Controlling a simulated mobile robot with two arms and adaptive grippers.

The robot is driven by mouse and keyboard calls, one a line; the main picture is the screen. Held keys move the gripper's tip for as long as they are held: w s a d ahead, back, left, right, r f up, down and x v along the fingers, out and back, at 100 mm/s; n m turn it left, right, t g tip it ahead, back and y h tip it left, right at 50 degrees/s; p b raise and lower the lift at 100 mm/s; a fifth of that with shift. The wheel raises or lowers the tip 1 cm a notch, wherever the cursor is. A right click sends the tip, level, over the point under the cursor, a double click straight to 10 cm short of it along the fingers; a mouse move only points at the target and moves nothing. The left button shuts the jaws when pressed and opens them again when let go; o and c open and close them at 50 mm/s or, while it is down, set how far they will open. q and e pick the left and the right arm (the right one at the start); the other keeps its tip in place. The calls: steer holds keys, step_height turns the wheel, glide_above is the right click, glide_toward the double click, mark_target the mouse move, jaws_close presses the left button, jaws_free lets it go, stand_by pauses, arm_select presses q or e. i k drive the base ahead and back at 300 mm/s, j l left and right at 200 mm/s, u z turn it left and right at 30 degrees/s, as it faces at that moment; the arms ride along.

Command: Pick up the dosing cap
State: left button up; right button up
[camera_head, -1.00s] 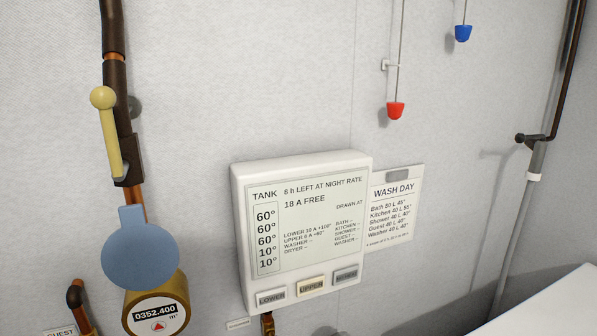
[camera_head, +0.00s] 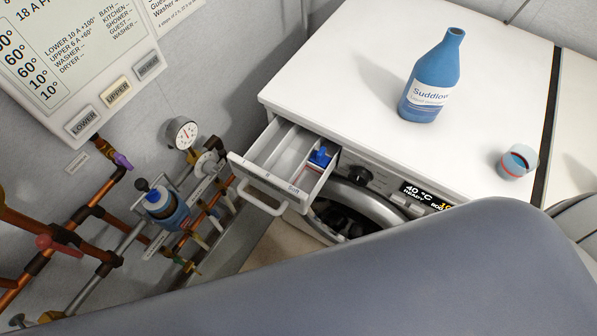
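The dosing cap (camera_head: 528,153) looks like a small clear cup with blue liquid inside and a reddish band. It stands on the white top of the washing machine (camera_head: 330,70), at the right, near the dark gap at its right side. A blue bottle (camera_head: 427,100) labelled "Suddlow" stands upright and uncapped to its left, apart from it. Neither of my grippers shows in the head view. A large grey part of my own body covers the bottom and lower right.
The detergent drawer (camera_head: 269,200) is pulled out at the machine's front left, with a blue piece in one compartment. The round door (camera_head: 370,205) is partly hidden. Copper pipes and a gauge (camera_head: 182,133) line the left wall. Another white surface (camera_head: 575,125) lies right of the gap.

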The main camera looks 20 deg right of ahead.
mark_target(521, 159)
steer(key=z, duration=2.1)
